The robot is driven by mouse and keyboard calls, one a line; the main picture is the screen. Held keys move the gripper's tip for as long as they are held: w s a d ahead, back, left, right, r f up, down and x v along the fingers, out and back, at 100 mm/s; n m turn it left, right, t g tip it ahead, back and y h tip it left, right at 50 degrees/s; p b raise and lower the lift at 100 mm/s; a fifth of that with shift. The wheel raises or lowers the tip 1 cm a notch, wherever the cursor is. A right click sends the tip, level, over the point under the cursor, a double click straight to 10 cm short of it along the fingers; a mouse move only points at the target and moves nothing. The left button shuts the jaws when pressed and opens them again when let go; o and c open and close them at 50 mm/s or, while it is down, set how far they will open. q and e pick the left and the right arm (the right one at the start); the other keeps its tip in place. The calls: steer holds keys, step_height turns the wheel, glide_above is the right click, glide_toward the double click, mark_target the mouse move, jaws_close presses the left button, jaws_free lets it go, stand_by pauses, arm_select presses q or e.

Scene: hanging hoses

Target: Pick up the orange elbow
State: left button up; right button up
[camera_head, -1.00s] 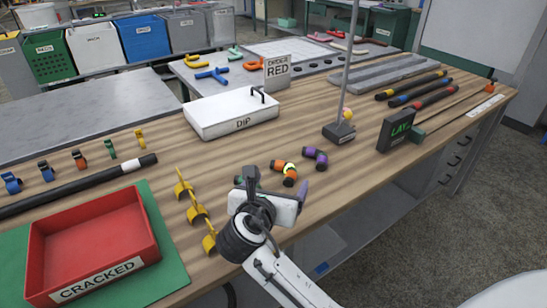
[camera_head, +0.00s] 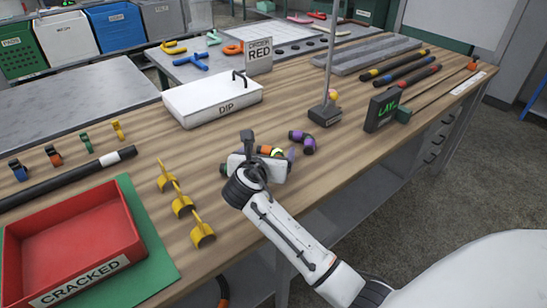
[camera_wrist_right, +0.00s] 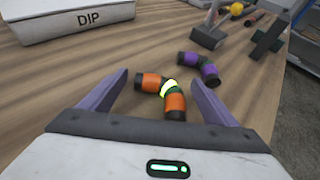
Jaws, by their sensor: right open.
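The orange elbow (camera_wrist_right: 174,101), with black ends and a bright yellow-green middle band, lies on the wooden bench. In the head view the orange elbow (camera_head: 264,150) is partly hidden behind my right gripper (camera_head: 258,158). In the right wrist view my right gripper (camera_wrist_right: 158,84) is open, its two purple fingers apart. The elbow shows between and just beyond the fingers, with no grip on it. My left gripper is in neither current view.
A purple elbow (camera_wrist_right: 200,68) lies just beyond the orange one. Yellow clips (camera_head: 183,205) and a red CRACKED tray (camera_head: 70,240) are at left.

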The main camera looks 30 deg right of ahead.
steer(key=c, duration=1.1)
